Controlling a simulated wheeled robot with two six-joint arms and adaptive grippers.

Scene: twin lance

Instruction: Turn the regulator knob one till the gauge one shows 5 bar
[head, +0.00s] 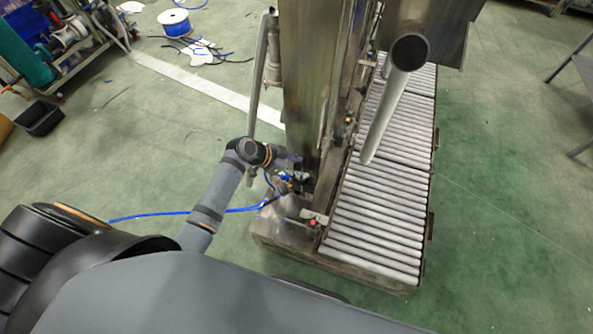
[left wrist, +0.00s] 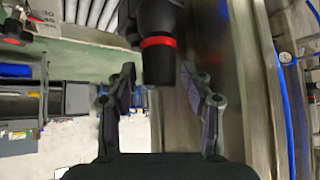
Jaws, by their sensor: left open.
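A black regulator knob (left wrist: 158,65) with a red ring hangs from the top of the left wrist view. My left gripper (left wrist: 158,78) is open, with one finger on each side of the knob's lower end. I see gaps between the knob and both fingers, and no contact. In the head view my left gripper (head: 298,178) is at the foot of the metal column, small and partly hidden by its arm. A small pale round face (left wrist: 285,57), perhaps a gauge, shows at the right; its reading is too small to tell. My right gripper is not in view.
The metal column (head: 305,80) stands beside a roller conveyor (head: 375,220). A grey tube (head: 385,115) slants over the rollers. A blue hose (head: 160,214) runs to the column's base, and a blue tube (left wrist: 290,110) passes right of my fingers.

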